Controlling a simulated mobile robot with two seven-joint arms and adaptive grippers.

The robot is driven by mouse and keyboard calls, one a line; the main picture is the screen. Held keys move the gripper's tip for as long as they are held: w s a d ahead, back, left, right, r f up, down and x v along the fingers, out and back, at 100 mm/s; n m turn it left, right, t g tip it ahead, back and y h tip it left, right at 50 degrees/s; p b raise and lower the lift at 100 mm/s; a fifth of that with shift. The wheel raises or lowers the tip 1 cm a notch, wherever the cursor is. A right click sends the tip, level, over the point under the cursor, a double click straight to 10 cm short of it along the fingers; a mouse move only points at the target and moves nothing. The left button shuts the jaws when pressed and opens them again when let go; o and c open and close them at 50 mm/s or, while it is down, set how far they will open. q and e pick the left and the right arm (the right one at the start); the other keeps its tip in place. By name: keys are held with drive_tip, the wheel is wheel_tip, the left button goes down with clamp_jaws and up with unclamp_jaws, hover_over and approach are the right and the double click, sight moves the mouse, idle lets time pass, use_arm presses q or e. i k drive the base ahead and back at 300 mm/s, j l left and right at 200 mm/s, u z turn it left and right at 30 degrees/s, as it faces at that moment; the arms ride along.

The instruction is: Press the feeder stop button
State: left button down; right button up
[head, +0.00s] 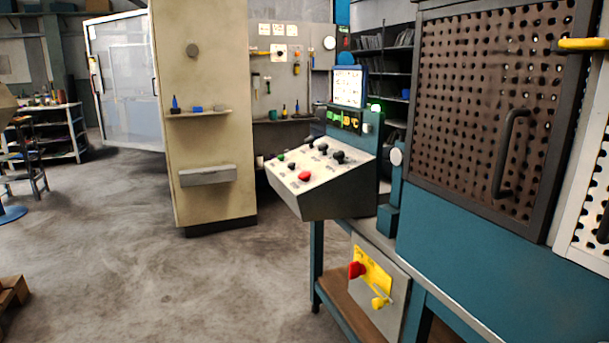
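A sloped control console (330,205) stands right of centre in the head view, with a pale panel face. On it sit a red button (304,176), a green button (282,157), and several black knobs, such as one at the panel's upper right (338,157). The labels are too small to read, so I cannot tell which button is the feeder stop. A red rotary switch (356,270) on a yellow plate sits on a grey box below. Neither of my grippers is in view.
A teal machine with a perforated brown door (490,110) and a dark handle (508,155) stands at the right. A beige column (205,130) with a small shelf stands left of the console. The concrete floor (190,280) in front is clear. A wooden pallet (12,293) lies at the lower left.

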sight(303, 176)
drive_tip(key=i+j, duration=0.2)
drive_tip(key=j, duration=0.15)
drive_tip(key=i+j, duration=0.2)
drive_tip(key=j, duration=0.2)
drive_tip(key=i+j, duration=0.2)
drive_tip(key=j, duration=0.15)
drive_tip(key=i+j, duration=0.15)
drive_tip(key=j, duration=0.25)
drive_tip(key=z, duration=1.3)
